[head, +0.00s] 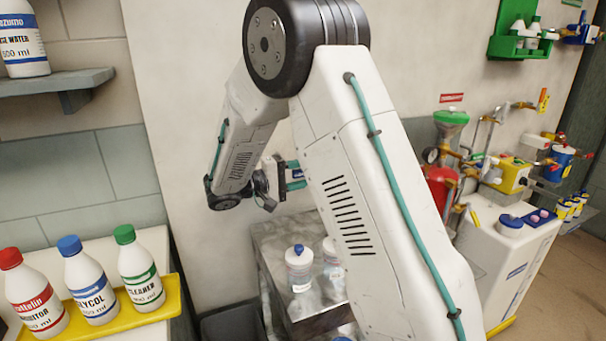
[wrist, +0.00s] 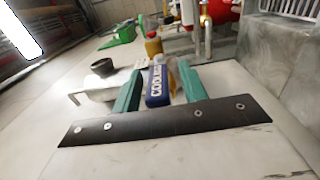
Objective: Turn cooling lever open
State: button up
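In the wrist view, a blue handle (wrist: 158,86) with white lettering that begins "COOL" shows between the two green fingers of my gripper (wrist: 160,88). The fingers stand apart, with a gap on each side of the handle. I cannot tell whether the handle is within the fingers' reach or beyond their tips. In the head view, my gripper (head: 297,174) is partly hidden behind my arm, in front of the pale wall.
A metal cabinet (head: 280,240) with white bottles stands below my gripper. At left, a yellow tray (head: 172,298) holds several bottles, with a shelf (head: 60,84) above. Pipes and a red vessel (head: 441,186) stand at right. A black cup-like part (wrist: 103,68) is near the left finger.

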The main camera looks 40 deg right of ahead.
jog(key=shift+a, duration=0.1)
jog(key=v, duration=0.7)
jog(key=shift+a, duration=0.35)
jog(key=s+f+n+g+y, duration=0.2)
jog(key=s+f+n+y, duration=0.3)
jog(key=s, duration=0.5)
jog(key=s+a+r+m+t+y, duration=0.1)
jog(key=s+a+r+t+y, duration=0.1)
jog(key=s+y, duration=0.2)
jog(key=s+a+r+t+y, duration=0.2)
jog(key=s+a+r+y, duration=0.1)
jog(key=s, duration=0.8)
jog(key=s+a+r+m+t+y, duration=0.1)
jog(key=s+a+r+t+y, duration=0.2)
jog(key=s+y, duration=0.2)
jog(key=shift+s+m+y, duration=0.3)
jog(key=shift+s+y, duration=0.1)
jog(key=shift+s, duration=0.85)
